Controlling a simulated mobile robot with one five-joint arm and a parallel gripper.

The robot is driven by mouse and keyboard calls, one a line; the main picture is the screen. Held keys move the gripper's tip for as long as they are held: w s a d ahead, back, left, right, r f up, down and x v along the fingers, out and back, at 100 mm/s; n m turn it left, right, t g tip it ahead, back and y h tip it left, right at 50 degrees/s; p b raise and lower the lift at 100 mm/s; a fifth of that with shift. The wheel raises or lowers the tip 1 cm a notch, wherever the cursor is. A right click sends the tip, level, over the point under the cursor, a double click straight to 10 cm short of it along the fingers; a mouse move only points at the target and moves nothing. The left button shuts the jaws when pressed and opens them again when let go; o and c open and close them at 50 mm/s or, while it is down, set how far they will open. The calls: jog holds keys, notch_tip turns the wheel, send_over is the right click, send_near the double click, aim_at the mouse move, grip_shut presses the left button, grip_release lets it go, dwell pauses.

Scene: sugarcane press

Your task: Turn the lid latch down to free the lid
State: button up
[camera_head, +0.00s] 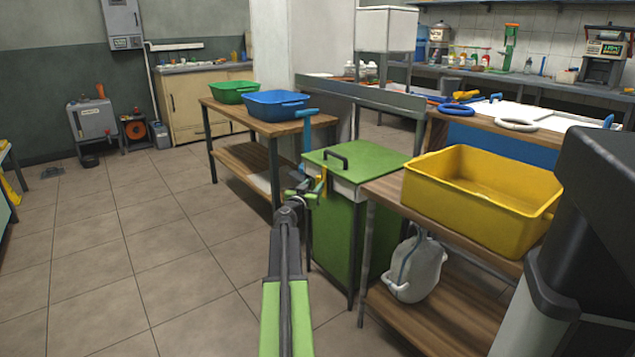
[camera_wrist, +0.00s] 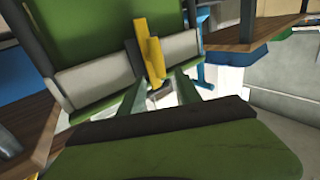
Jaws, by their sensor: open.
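The green press cabinet (camera_head: 335,233) has a green lid (camera_head: 365,160) with a black handle, and the lid lies closed on top. A yellow latch (camera_head: 323,181) stands on the cabinet's side near the lid edge. My gripper (camera_head: 305,193) is right at the latch, with its fingers apart. In the wrist view the yellow latch (camera_wrist: 149,48) stands out from a pale grey strip, and the open green fingers of my gripper (camera_wrist: 158,80) lie on either side of its near end. I cannot tell whether either finger touches it.
A wooden table with a yellow tub (camera_head: 480,215) stands close on the right, a white jug (camera_head: 415,270) on its lower shelf. A table with blue (camera_head: 277,104) and green (camera_head: 233,92) basins stands behind to the left. A blue upright lever (camera_head: 306,140) rises behind the cabinet.

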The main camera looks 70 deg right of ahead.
aim_at(318, 180)
jog(key=d, duration=0.4)
jog(key=shift+d, duration=0.3)
grip_shut()
